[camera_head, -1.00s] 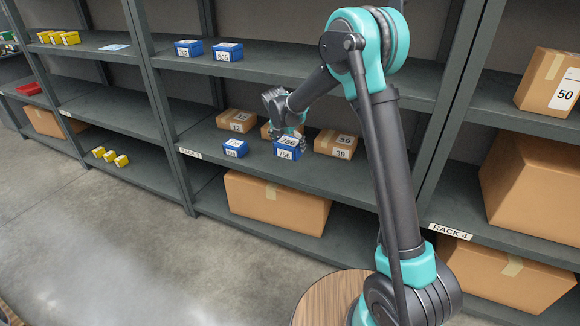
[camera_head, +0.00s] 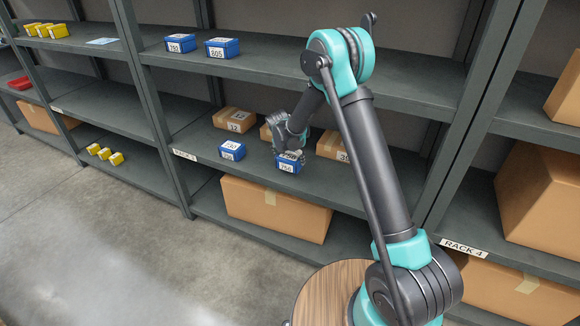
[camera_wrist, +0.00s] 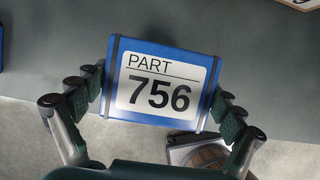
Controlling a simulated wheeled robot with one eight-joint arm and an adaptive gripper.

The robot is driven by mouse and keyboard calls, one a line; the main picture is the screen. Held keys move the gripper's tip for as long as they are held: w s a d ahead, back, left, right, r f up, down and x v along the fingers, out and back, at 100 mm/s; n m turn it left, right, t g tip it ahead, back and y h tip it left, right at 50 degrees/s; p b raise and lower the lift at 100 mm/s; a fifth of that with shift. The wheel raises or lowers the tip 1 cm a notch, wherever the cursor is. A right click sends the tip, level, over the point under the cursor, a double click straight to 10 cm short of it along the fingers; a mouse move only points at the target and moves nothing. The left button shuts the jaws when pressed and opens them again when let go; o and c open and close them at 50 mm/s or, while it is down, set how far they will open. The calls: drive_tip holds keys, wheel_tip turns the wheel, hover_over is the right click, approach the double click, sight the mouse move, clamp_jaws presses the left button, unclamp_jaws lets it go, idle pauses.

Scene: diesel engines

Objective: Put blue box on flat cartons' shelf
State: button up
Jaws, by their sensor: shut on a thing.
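My gripper (camera_wrist: 165,100) is shut on a blue box (camera_wrist: 150,85) labelled PART 756, with one finger at each side. The same blue box (camera_head: 289,165) shows in the head view at the front of the middle shelf (camera_head: 330,188), below my wrist. Whether its underside touches the shelf cannot be told. Flat cartons stand on that shelf: one marked 32 (camera_head: 234,119) to the left, one (camera_head: 266,132) partly behind my wrist, and one (camera_head: 333,146) to the right, partly hidden by my arm.
Another blue box (camera_head: 232,150) stands on the same shelf to the left. Two more blue boxes (camera_head: 180,43) (camera_head: 222,48) are on the shelf above. A large carton (camera_head: 275,208) is on the shelf below. A rack post (camera_head: 160,120) stands left; RACK 4 (camera_head: 464,248) is right.

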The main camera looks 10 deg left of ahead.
drive_tip(key=shift+f, duration=1.95)
drive_tip(key=o, duration=1.3)
drive_tip(key=shift+f, duration=0.1)
drive_tip(key=v, duration=1.2)
